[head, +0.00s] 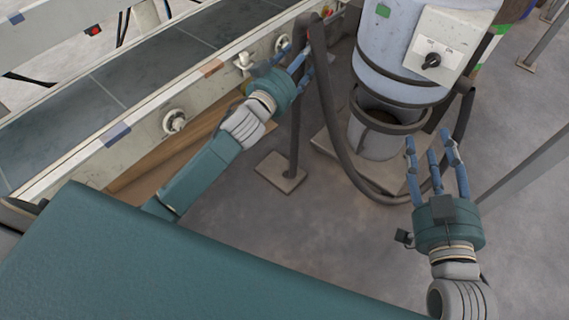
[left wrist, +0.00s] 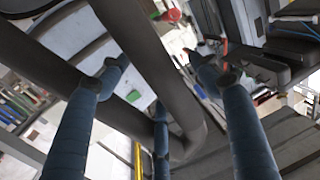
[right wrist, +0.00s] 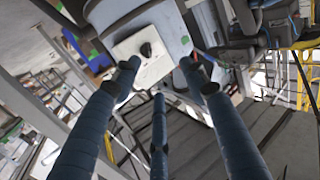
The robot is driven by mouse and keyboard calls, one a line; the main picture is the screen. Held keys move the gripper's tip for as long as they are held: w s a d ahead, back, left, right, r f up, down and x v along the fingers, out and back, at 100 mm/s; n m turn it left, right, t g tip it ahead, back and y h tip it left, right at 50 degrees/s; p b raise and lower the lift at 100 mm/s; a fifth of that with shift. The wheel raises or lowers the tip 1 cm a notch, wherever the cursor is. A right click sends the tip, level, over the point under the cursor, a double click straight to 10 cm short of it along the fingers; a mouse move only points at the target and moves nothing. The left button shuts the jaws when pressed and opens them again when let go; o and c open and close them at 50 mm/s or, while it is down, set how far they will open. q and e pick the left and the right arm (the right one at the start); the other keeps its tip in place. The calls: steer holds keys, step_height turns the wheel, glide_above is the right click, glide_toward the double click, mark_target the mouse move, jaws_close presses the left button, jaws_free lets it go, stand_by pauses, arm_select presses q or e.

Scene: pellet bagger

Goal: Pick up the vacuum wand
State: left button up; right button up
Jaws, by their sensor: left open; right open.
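The vacuum wand (head: 295,125) is a dark grey tube standing upright on a small base plate, its top bending over into a hose. My left gripper (head: 298,60) is open at the wand's upper part. In the left wrist view dark tubing (left wrist: 150,50) crosses between and behind its fingers; I cannot tell whether any finger touches it, nor which stretch is wand and which is hose. My right gripper (head: 428,145) is open and empty, with its fingers pointing toward the vacuum drum (head: 390,50).
The pale grey drum carries a control box with a black knob (head: 432,60). The hose (head: 335,130) loops low to the floor beside it. A conveyor (head: 130,85) with a pale side rail runs along the left. A grey post (head: 530,165) slants at the right. Grey floor lies between.

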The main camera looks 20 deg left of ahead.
arm_select(q)
steer(key=c, duration=1.2)
steer(key=shift+r, duration=0.15)
steer(key=shift+c, duration=1.1)
steer(key=shift+r, duration=0.1)
